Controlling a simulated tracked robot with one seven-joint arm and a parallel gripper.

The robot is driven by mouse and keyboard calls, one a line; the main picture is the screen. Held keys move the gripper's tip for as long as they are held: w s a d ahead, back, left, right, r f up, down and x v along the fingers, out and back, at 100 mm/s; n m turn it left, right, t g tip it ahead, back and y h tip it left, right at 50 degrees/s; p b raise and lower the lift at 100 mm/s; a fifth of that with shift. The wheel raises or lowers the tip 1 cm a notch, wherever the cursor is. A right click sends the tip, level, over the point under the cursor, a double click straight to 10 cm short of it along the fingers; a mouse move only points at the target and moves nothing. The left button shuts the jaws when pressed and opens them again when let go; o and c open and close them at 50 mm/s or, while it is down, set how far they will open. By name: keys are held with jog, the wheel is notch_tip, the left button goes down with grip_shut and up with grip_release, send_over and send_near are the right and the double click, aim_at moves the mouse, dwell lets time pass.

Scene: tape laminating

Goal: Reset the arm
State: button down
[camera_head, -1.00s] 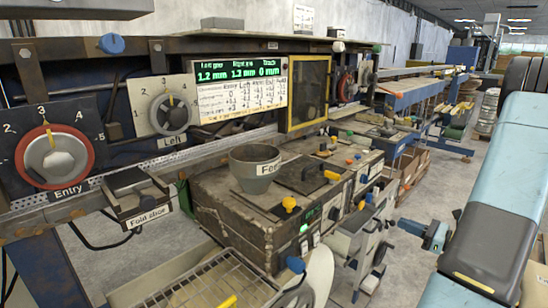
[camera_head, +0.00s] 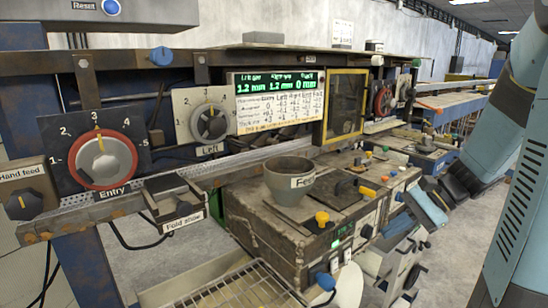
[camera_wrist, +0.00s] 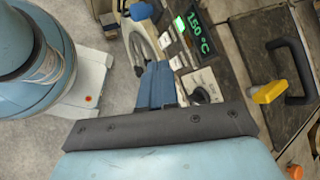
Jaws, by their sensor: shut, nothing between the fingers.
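My arm (camera_head: 515,200) reaches in from the right edge in the head view, its light blue links bent beside the machine. My gripper (camera_head: 430,208) is low at the right, beside the front controls of the machine. In the wrist view my gripper (camera_wrist: 155,84) shows as blue fingers close together, shut and empty. It is over the area beside the green 150 °C display (camera_wrist: 197,32); I cannot tell its height or whether it touches anything. A blue button labelled Reset (camera_head: 111,7) is at the top left of the head view, far from my gripper.
The machine has Entry (camera_head: 101,158) and Left (camera_head: 209,123) dials, a Hand feed knob (camera_head: 22,205), a Fold shoe block (camera_head: 172,197) and a grey pot (camera_head: 290,180). A wire rack (camera_head: 235,288) is in front. A yellow-handled lever (camera_wrist: 268,92) shows in the wrist view.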

jog(key=s+a+r+n+t+h, duration=0.3)
jog(key=s+r+n+t+h, duration=0.2)
jog(key=s+r+n+h, duration=0.4)
notch_tip(320, 180, up, 2)
jog(key=s+n, duration=0.1)
jog(key=n, duration=0.1)
jog(key=shift+s+a+r+n, duration=0.15)
jog(key=shift+a+n, duration=0.2)
jog(key=shift+n, duration=0.05)
